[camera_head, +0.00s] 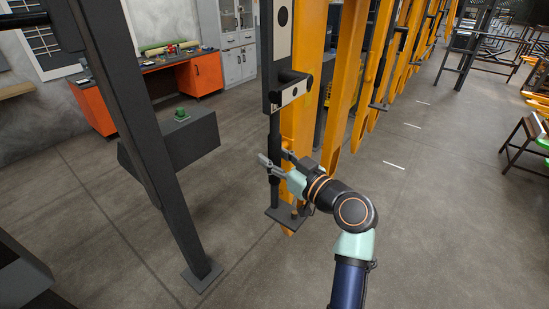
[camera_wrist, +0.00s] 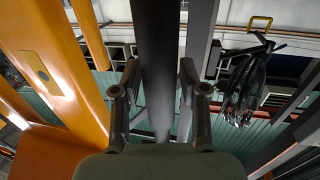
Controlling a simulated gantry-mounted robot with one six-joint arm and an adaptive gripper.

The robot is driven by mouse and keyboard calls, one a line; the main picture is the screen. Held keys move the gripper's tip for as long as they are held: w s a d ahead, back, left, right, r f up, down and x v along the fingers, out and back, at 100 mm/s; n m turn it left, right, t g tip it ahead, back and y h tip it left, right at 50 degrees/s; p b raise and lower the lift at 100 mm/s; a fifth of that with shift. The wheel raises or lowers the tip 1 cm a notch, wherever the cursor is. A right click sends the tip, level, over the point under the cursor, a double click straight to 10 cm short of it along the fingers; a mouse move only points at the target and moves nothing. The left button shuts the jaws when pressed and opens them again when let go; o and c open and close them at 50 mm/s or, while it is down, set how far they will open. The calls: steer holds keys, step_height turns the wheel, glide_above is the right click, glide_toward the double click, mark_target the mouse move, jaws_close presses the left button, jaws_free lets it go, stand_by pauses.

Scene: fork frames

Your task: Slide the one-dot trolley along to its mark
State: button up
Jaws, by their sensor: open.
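A dark upright post (camera_head: 268,60) stands near the middle of the head view. A white plate with one black dot (camera_head: 294,92) sits partway up it, below a black horizontal cylinder (camera_head: 292,76); this seems to be the one-dot trolley. A longer white strip with a large dot (camera_head: 283,38) is higher on the post; I cannot tell if it is the mark. My gripper (camera_head: 275,158) is open below the plate, at the slim lower dark bar. In the wrist view, a dark bar (camera_wrist: 156,60) stands between the parted fingers; contact is not clear.
Yellow uprights (camera_head: 345,75) stand close behind the post and right of it. A dark slanted column (camera_head: 130,130) and a grey box with a green knob (camera_head: 172,142) are at left. An orange workbench (camera_head: 200,75) stands further back.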

steer(key=shift+o, duration=0.7)
steer(key=shift+f, duration=0.1)
steer(key=v, duration=1.2)
steer(key=shift+w, duration=0.1)
